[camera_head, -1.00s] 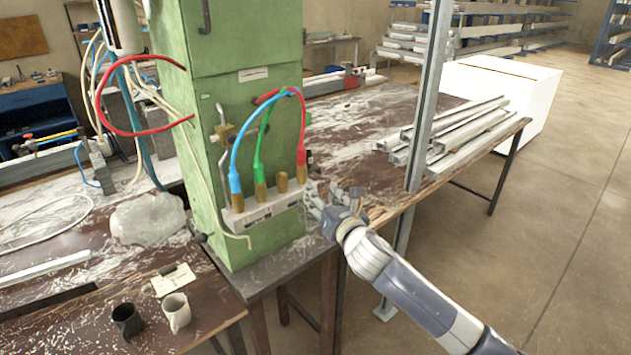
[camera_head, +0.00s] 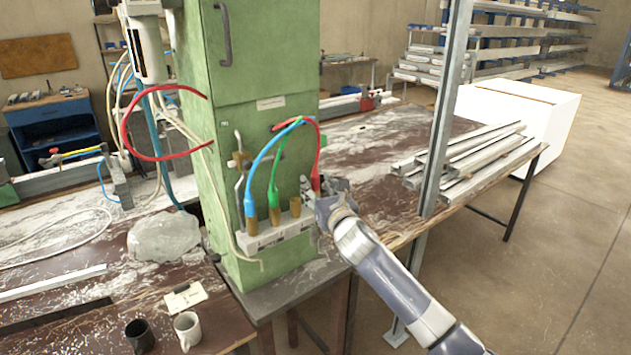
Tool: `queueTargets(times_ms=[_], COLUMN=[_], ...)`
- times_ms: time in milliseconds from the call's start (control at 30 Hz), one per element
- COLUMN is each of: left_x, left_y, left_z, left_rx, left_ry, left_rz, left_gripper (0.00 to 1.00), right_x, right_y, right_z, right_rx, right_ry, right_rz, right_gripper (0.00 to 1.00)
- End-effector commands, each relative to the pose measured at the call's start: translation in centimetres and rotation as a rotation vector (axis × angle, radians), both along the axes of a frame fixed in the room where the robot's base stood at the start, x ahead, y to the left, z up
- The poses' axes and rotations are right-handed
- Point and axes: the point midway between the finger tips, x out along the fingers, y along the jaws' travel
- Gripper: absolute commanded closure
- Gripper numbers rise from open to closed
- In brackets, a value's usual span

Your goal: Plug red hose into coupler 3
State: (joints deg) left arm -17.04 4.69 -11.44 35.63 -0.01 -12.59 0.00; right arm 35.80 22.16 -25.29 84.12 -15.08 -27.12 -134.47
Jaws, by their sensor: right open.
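The red hose (camera_head: 318,150) arcs out of the green cabinet and hangs down at the right end of the coupler block (camera_head: 275,238). Its lower end is at the rightmost position, where my gripper hides the fitting. The third coupler from the left (camera_head: 295,207) is a bare brass one with no hose. The blue hose (camera_head: 256,170) and the green hose (camera_head: 274,175) run down to the first and second couplers. My right gripper (camera_head: 312,188) is open, with its fingers at the red hose's lower end; I cannot tell whether they touch it. My left gripper is out of view.
The green cabinet (camera_head: 265,65) stands behind the block. A metal post (camera_head: 440,120) rises right of my right arm, with metal profiles (camera_head: 470,150) on the table beyond. A red loop (camera_head: 125,130) hangs at left. Two mugs (camera_head: 187,330) stand at front left.

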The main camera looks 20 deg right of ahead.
Motion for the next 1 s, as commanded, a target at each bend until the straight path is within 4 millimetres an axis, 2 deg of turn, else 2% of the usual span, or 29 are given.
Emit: queueTargets(times_ms=[233, 600, 667, 800, 900, 933, 1000], left_x=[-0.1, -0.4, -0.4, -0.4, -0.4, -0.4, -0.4], left_y=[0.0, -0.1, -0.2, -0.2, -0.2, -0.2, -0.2], left_z=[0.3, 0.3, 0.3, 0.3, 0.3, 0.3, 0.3], left_rx=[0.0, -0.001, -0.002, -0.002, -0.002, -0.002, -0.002], left_ry=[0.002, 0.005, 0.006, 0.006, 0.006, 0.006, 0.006], left_rz=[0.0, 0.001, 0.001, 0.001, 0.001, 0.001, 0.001], left_gripper=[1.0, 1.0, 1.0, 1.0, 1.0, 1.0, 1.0], right_x=[1.7, 2.0, 2.0, 2.0, 2.0, 2.0, 2.0], right_y=[0.1, 0.1, 0.1, 0.1, 0.1, 0.1, 0.1], right_z=[0.1, 0.0, 0.0, 0.0, 0.0, 0.0, 0.0], right_rx=[0.0, 0.0, 0.0, 0.0, 0.0, 0.0, 0.0], right_ry=[-0.001, 0.0, 0.0, 0.0, 0.0, 0.0, 0.0], right_rz=[0.001, 0.001, 0.001, 0.001, 0.001, 0.001, 0.001], right_gripper=[0.57, 0.57, 0.68, 1.0, 1.0, 0.86, 1.0])
